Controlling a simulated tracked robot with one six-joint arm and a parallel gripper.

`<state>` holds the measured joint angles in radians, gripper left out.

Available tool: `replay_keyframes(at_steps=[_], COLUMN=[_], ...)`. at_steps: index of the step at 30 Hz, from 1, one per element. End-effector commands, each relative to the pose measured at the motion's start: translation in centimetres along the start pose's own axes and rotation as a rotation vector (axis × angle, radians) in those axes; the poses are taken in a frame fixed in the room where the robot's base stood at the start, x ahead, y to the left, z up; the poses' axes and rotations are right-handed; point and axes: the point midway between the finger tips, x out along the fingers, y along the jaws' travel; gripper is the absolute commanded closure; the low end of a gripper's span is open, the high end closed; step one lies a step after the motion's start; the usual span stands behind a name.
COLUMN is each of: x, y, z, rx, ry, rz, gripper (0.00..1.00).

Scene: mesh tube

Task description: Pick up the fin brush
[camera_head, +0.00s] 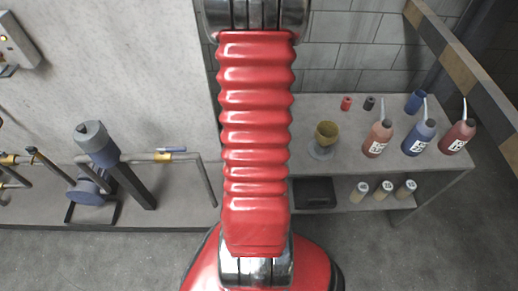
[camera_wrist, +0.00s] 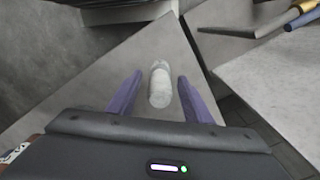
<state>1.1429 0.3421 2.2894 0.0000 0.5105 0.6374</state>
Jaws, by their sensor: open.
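My gripper (camera_wrist: 160,76) shows in the wrist view with its two purple fingers apart. A pale, whitish rounded cylinder (camera_wrist: 159,88) shows between and beyond the fingers on a grey surface. I see a gap on both sides of it and cannot tell whether it is the fin brush. No thing in the head view is clearly a fin brush. My red arm covers the middle of that view, and my gripper is not visible there.
In the head view, a grey bench (camera_head: 445,177) at right holds bottles, a yellow cup (camera_head: 326,134) and a blue cup (camera_head: 415,102). A black case (camera_head: 315,193) and small bottles sit on its lower shelf. A pump (camera_head: 92,187) with pipes stands left.

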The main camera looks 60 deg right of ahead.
Motion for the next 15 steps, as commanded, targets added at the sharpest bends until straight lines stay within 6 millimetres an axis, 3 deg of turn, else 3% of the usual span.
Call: replay_keyframes(at_steps=[6, 15], x=[1.9, 2.0], y=[0.0, 0.0], z=[0.0, 0.0], rx=[0.0, -0.001], ry=[0.0, 0.001], rz=[0.0, 0.0], gripper=[0.54, 0.54])
